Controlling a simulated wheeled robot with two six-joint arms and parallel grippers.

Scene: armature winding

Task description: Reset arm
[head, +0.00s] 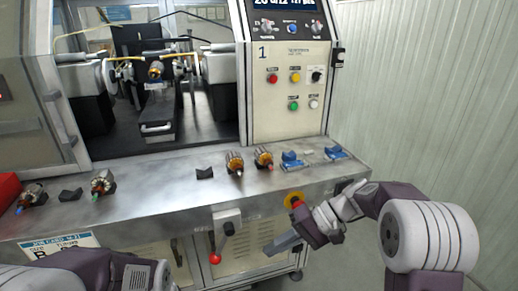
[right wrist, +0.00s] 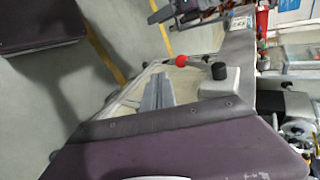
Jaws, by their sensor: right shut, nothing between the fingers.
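My right gripper (head: 283,244) is in front of the bench, below its top edge, with its fingers pointing left. It is shut and empty; its closed fingers (right wrist: 158,92) show in the right wrist view. My left arm (head: 130,272) shows only in part at the bottom left of the head view. A dark, jointed shape at the top of the right wrist view may be my left gripper, too unclear to tell its state. Two copper armatures (head: 234,162) (head: 263,158) stand mid-bench, and two more (head: 103,183) (head: 31,195) are at the left. Another armature (head: 155,70) sits inside the winding machine (head: 220,75).
The steel bench top (head: 150,186) has free room in its middle. Blue fixtures (head: 292,158) (head: 335,152) lie at its right, a red bin (head: 8,188) at its left. A red-knobbed lever (head: 215,258) and a yellow-ringed red button (head: 294,200) are on the bench front near my right gripper.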

